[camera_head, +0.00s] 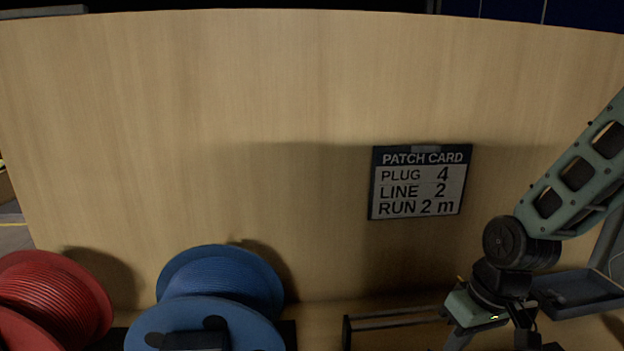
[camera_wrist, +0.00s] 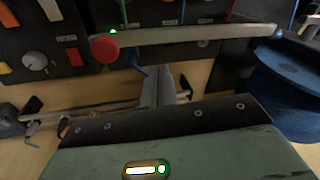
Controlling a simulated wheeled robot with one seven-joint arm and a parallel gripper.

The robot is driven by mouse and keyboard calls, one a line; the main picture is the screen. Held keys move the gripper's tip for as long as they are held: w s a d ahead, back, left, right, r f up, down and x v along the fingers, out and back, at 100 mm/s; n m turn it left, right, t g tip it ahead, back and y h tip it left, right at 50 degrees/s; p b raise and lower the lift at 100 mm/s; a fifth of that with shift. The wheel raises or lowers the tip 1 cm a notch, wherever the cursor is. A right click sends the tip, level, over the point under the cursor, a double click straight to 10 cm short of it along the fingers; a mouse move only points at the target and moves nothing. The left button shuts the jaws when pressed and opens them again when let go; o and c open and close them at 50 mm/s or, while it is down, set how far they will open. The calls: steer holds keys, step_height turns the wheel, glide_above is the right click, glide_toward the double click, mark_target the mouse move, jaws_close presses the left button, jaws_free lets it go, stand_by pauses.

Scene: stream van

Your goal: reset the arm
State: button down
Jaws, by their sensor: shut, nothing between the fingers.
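My arm (camera_head: 580,180) comes in from the right side of the head view and bends down at a dark joint. My gripper hangs low at the bottom right there, in front of the wooden panel, and its fingertips are cut off by the frame edge. In the wrist view my gripper (camera_wrist: 160,88) shows beyond its green housing, with the fingers together and nothing held. The fingers point toward a dark panel with knobs and cables.
A patch card (camera_head: 420,182) on the wooden panel (camera_head: 200,100) reads plug 4, line 2, run 2 m. A red spool (camera_head: 50,295) and a blue spool (camera_head: 222,275) stand left. A dark tray (camera_head: 580,292) lies right. A red knob (camera_wrist: 104,52) is near my gripper.

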steer(key=s+a+r+n+h, duration=0.1)
steer(key=s+a+r, duration=0.3)
steer(key=s, duration=0.4)
steer(key=s+a+r+n, duration=0.3)
steer(key=s+a+r, duration=0.1)
steer(key=s+a, duration=0.3)
steer(key=shift+s+r+n+g+h, duration=0.3)
steer(key=shift+s+r+h, duration=0.1)
steer(key=shift+s, duration=0.3)
stand_by(0.8)
